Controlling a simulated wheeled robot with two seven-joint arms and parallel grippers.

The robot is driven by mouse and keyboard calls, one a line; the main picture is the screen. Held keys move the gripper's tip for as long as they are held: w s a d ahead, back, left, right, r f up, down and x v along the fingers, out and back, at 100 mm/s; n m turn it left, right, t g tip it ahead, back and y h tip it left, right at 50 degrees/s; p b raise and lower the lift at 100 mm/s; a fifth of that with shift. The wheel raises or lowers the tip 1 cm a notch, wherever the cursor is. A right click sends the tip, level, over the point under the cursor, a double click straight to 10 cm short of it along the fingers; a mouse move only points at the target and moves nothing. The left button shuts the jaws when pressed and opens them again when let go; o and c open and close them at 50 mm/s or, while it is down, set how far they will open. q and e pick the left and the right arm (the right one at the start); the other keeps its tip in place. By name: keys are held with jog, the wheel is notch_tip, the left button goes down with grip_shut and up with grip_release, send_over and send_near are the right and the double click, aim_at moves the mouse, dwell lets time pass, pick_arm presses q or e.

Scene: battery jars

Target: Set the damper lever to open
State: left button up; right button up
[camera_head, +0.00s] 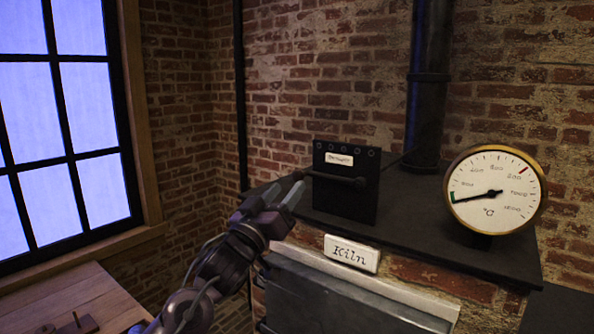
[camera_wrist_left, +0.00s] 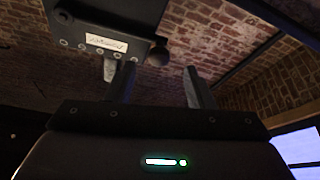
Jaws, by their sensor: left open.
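The damper plate (camera_head: 345,205) is a dark upright panel with a white label (camera_head: 339,159), on top of the kiln. A dark lever rod (camera_head: 335,178) runs nearly level across its front. My left gripper (camera_head: 297,184) is open at the rod's left end, just left of the plate. In the left wrist view, a round dark knob (camera_wrist_left: 158,53) shows beyond the gap between my open fingers (camera_wrist_left: 160,84), beside the plate (camera_wrist_left: 105,18). The fingers do not look closed on it; I cannot tell whether they touch. The label's writing is too small to read. My right gripper is not in view.
A brass-rimmed temperature gauge (camera_head: 495,190) stands right of the plate, its needle pointing low left. A black flue pipe (camera_head: 428,80) rises behind. The kiln sign (camera_head: 351,254) is on the front below. A wooden table (camera_head: 75,290) is at lower left, under a window (camera_head: 65,110).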

aim_at(295, 179)
pick_arm(q)
jog(key=shift+w+d+r+p, duration=0.65)
jog(key=shift+w+d+r, duration=0.1)
jog(key=shift+w+r, duration=0.15)
jog(key=shift+f+p+x, duration=0.25)
jog(key=shift+p+x, duration=0.15)
jog(key=shift+x, duration=0.75)
jog(key=shift+w+d, duration=0.1)
jog(key=shift+w, duration=0.4)
jog(key=shift+w+d, duration=0.1)
jog(key=c, duration=0.7)
grip_shut()
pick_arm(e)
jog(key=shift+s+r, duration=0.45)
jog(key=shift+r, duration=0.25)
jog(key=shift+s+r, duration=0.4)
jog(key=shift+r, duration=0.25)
